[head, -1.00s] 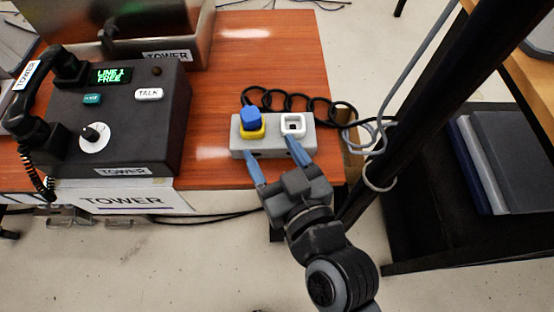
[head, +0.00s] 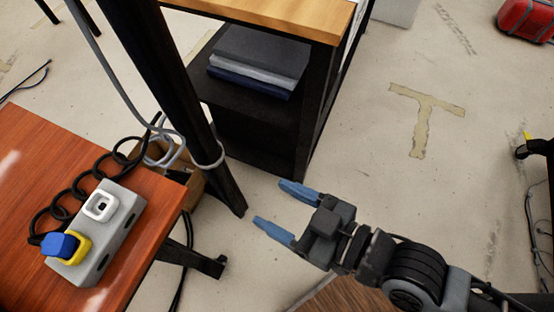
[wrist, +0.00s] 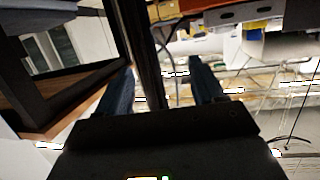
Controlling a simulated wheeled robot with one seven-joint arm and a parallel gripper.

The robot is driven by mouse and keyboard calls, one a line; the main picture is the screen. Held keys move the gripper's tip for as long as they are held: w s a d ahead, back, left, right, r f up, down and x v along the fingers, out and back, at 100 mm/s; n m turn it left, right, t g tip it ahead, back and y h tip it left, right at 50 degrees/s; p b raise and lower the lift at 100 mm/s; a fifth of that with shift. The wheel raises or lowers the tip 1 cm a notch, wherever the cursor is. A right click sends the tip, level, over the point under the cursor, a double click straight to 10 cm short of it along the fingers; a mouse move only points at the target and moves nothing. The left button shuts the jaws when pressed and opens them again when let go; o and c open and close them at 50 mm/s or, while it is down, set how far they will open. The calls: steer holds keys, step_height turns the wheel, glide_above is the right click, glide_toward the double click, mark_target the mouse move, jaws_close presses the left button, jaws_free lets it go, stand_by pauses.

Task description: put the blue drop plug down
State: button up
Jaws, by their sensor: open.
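The blue drop plug (head: 60,245) sits in the yellow-rimmed socket (head: 76,250) of the grey socket box (head: 112,228), at the left of the head view. The box's white-rimmed socket (head: 100,206) is empty. My gripper (head: 274,210) is open and empty, well to the right of the box, over the floor beyond the table edge. In the wrist view its two blue fingers (wrist: 162,88) are spread with nothing held between them.
The red-brown table (head: 30,180) is at the left, with a coiled black cable (head: 72,195) by the box. A dark post (head: 180,90) and a shelf unit with folders (head: 262,62) stand between table and open floor (head: 400,170). A red case (head: 525,18) lies far right.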

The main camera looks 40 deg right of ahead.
steer(key=s+d+r+m+h, duration=0.4)
steer(key=s+d+r, duration=0.3)
steer(key=s+d, duration=0.3)
steer(key=s+h, duration=0.1)
steer(key=s, duration=0.3)
steer(key=shift+d+r+t+h, duration=0.15)
steer(key=shift+d+t+h, duration=0.15)
steer(key=shift+d+t, duration=0.1)
stand_by(0.8)
